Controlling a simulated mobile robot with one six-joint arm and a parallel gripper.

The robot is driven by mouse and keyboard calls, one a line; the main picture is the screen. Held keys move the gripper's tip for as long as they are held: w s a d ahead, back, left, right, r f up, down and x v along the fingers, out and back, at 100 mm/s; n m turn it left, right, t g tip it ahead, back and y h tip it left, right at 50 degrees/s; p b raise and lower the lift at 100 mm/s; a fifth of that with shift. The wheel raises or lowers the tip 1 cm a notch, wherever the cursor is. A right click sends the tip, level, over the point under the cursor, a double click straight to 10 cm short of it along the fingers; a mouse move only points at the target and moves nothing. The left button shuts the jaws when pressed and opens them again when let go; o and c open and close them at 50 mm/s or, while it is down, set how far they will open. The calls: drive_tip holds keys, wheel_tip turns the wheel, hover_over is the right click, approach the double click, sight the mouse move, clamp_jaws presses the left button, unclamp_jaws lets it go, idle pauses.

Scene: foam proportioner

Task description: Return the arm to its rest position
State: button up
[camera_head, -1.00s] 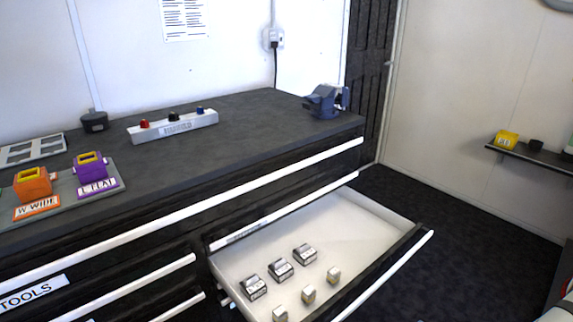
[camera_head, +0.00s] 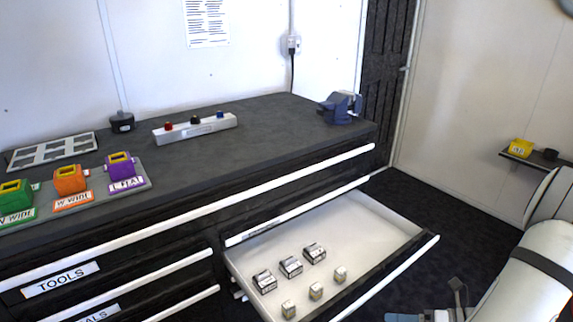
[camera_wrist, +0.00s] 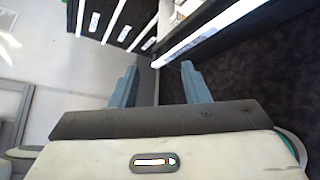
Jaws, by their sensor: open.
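My gripper (camera_wrist: 158,82) is open and empty in the wrist view, its two blue-grey fingers spread apart. Beyond it are the floor and the tilted drawer fronts of the cabinet. In the head view my white arm (camera_head: 535,270) reaches in at the lower right, beside the open drawer (camera_head: 375,215). A blue-grey part of the gripper end shows at the bottom edge there, and its fingertips are not clear. Nothing is held.
The open drawer juts out and holds several small metal blocks (camera_head: 290,266). The dark bench top (camera_head: 270,140) carries a blue vise (camera_head: 341,107), a white strip with knobs (camera_head: 195,128) and coloured holders (camera_head: 70,180). A small wall shelf (camera_head: 535,158) is at right. Dark floor lies between.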

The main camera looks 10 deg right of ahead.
drive_tip(key=a+r+m+g+h+p, duration=0.1)
drive_tip(key=a+r+m+h+p, duration=0.3)
drive_tip(key=r+m, duration=0.6)
drive_tip(key=s+a+r+m+g+h+p, duration=0.1)
drive_tip(key=a+r+m+h+p, duration=0.3)
drive_tip(key=a+r+m, duration=0.5)
drive_tip(key=a+r+m+g+h+p, duration=0.3)
drive_tip(key=a+r+m, duration=0.3)
drive_tip(key=m, duration=1.1)
wheel_tip(320, 180, up, 5)
drive_tip(key=shift+s+a+f+h+p, duration=0.2)
drive_tip(key=shift+a+h+p, duration=0.15)
drive_tip(key=shift+h, duration=0.35)
drive_tip(key=shift+c, duration=0.6)
